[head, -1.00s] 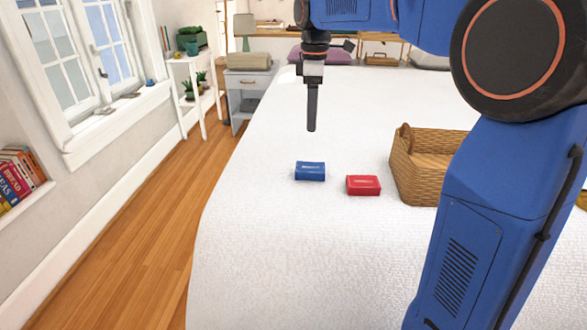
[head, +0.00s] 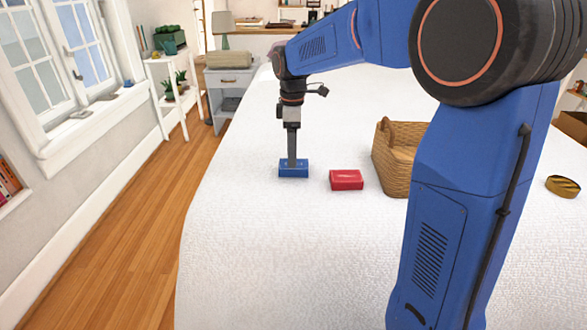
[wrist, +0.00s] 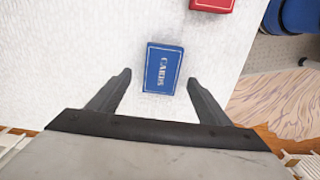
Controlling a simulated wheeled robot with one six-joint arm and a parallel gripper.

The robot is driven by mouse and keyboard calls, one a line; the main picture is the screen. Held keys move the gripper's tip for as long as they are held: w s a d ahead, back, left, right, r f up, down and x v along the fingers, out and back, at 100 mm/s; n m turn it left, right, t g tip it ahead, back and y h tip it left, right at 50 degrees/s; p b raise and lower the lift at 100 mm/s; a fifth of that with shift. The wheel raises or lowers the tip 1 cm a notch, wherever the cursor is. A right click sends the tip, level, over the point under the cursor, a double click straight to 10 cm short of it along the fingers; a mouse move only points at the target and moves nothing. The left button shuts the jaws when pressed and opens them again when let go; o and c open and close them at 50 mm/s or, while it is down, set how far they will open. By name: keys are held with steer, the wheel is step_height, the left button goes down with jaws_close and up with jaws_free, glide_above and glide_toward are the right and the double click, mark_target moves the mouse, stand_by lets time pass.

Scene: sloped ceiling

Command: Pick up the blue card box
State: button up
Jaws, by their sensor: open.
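The blue card box (head: 294,171) lies flat on the white bed cover. In the wrist view the blue card box (wrist: 163,68) shows a white border and the word CARDS. My gripper (head: 292,163) points straight down over it in the head view, its finger hiding part of the box's far side. In the wrist view my gripper (wrist: 160,84) is open, with one finger to the left and one to the right of the box's near end. There is a gap on both sides and nothing is held. I cannot tell the exact height of the fingertips above the cover.
A red box (head: 347,180) lies just right of the blue one; its edge also shows in the wrist view (wrist: 212,4). A wicker basket (head: 392,160) stands further right, partly behind my arm. The bed (head: 250,240) is clear in front and left.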

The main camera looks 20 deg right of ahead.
step_height(320, 180, down, 5)
steer(key=shift+s+d+r, duration=0.1)
steer(key=shift+s, duration=0.05)
steer(key=shift+c, duration=0.4)
steer(key=c, duration=1.2)
steer(key=shift+r, duration=0.15)
